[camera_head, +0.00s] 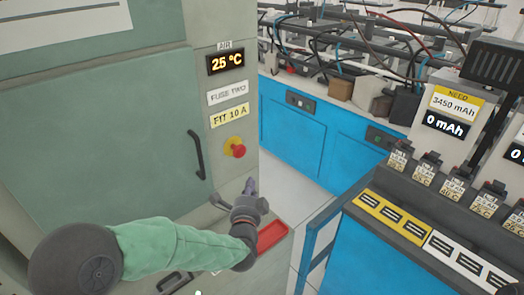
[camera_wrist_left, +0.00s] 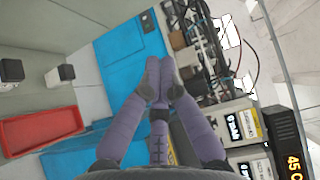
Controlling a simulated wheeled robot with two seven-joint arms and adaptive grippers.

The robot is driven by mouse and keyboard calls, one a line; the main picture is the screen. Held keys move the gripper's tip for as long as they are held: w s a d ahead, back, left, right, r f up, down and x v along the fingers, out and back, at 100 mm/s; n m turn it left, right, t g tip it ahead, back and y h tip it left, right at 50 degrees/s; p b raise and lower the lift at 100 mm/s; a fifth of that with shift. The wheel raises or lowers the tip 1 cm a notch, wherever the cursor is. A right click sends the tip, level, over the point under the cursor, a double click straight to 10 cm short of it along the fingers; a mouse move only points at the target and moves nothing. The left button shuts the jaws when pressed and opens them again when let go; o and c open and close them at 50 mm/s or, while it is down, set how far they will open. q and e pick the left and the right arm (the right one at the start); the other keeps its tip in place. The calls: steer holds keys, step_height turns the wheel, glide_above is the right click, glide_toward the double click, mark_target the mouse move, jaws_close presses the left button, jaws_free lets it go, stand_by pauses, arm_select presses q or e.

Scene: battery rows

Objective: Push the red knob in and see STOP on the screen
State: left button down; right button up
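The red knob (camera_head: 238,150) sits on a yellow plate on the grey-green cabinet's front, below the labels. The knob does not show in the left wrist view. My right gripper is not in view.
A red tray (camera_head: 272,235) lies below my left gripper. A black door handle (camera_head: 196,155) stands out left of the knob. Blue cabinets (camera_head: 292,128) with cables and a battery rack (camera_head: 425,205) stand to the right. Two black-capped fittings (camera_wrist_left: 65,73) show in the left wrist view.

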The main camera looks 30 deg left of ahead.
mark_target(237, 149)
arm_select(q)
steer(key=shift+w+r, duration=0.2)
steer(key=shift+r, duration=0.1)
steer(key=shift+s, duration=0.1)
steer(key=s+a+b+x, duration=0.1)
steer(key=b+x, duration=0.4)
steer(key=x, duration=0.8)
steer(key=shift+a, duration=0.85)
steer(key=shift+s+r, duration=0.1)
